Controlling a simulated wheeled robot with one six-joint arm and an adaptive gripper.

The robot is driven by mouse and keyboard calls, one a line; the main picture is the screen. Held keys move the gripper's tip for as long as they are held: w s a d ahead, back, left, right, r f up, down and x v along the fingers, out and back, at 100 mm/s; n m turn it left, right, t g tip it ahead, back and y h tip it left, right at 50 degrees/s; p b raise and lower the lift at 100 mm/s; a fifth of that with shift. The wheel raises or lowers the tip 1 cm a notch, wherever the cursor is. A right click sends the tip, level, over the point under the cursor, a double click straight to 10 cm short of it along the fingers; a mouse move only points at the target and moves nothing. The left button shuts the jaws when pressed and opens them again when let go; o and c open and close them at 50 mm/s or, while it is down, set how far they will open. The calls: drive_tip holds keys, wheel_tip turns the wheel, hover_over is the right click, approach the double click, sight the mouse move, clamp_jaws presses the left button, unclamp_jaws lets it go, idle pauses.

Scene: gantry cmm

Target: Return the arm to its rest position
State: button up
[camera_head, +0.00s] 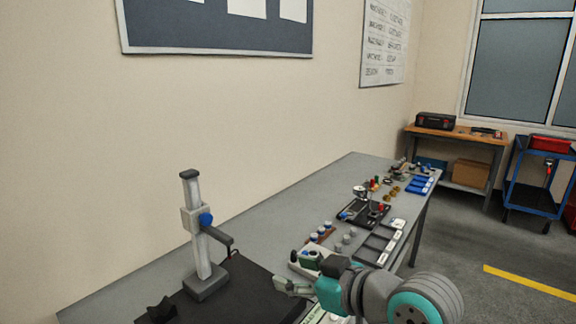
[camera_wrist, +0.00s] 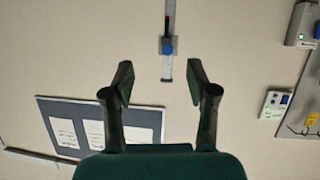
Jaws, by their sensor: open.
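My arm reaches in from the lower right in the head view, grey with teal joints. My gripper (camera_head: 283,287) points left over the near part of the bench, in front of the height gauge. The arm's lower links are out of view.
Blocks, trays and gauges line the bench beyond my arm. A blue cart (camera_head: 530,190) stands far right; grey floor (camera_head: 472,245) between is open.

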drive_tip(key=s+d+f+m+t+h, duration=0.1)
drive_tip(key=s+d+f+m+h, duration=0.2)
drive_tip(key=f, duration=0.6)
drive_tip(key=s+d+f+m+t+h, duration=0.1)
drive_tip(key=s+d+f+m+t, duration=0.2)
drive_tip(key=s+f, duration=0.4)
drive_tip(key=s+d+f+m+h, duration=0.2)
drive_tip(key=s+d+f+m, duration=0.15)
drive_tip(key=f, duration=0.65)
drive_tip(key=s+d+f+h, duration=0.1)
drive_tip(key=s+d+f, duration=0.15)
drive_tip(key=s, duration=0.35)
drive_tip(key=s+d+f+h, duration=0.2)
drive_tip(key=s+d, duration=0.1)
drive_tip(key=s, duration=0.4)
drive_tip(key=s+d+r, duration=0.1)
drive_tip(key=s, duration=0.7)
drive_tip(key=s+r+t, duration=0.1)
drive_tip(key=s+r, duration=0.1)
drive_tip(key=s, duration=0.6)
drive_tip(key=shift+d+r+h, duration=0.25)
drive_tip(key=shift+d+h, duration=0.15)
